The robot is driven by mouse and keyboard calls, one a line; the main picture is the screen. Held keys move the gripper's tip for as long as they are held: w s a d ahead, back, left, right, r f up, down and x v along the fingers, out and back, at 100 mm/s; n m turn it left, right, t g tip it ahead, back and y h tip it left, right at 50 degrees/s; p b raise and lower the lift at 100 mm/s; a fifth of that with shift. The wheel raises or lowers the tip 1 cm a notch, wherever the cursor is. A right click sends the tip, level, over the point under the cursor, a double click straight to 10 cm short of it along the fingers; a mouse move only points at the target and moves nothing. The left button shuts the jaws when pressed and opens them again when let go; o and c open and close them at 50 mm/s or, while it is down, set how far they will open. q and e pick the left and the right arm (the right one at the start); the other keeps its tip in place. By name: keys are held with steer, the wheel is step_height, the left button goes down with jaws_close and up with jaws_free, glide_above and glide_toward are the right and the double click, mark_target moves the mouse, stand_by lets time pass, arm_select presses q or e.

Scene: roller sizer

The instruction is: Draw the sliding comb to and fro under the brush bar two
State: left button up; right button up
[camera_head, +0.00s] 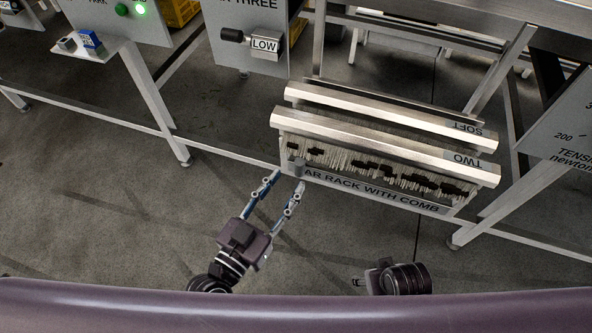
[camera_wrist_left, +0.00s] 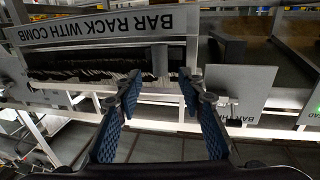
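Brush bar two (camera_head: 400,151), a pale bar marked TWO with bristles below, sits at the front of the rack labelled BAR RACK WITH COMB (camera_head: 375,190). Dark clumps show among its bristles. A grey upright knob (camera_head: 299,166), seemingly the comb's handle, stands at the rack's left end; it also shows in the left wrist view (camera_wrist_left: 160,60). The comb itself I cannot make out. My left gripper (camera_head: 287,184) is open, its fingertips just short of the knob, which lines up between them in the wrist view (camera_wrist_left: 161,80). My right gripper (camera_head: 358,283) shows only partly, low and away from the rack.
A second bar marked SOFT (camera_head: 390,110) lies behind bar two. A panel with a LOW knob (camera_head: 262,43) hangs at upper left, and a tension panel (camera_head: 567,130) stands at right. Metal frame legs (camera_head: 155,100) flank the rack. The floor in front is clear.

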mark_target(297, 169)
arm_select(q)
steer(key=x, duration=0.5)
steer(key=shift+w+d, duration=0.1)
steer(key=shift+w, duration=0.1)
jaws_close()
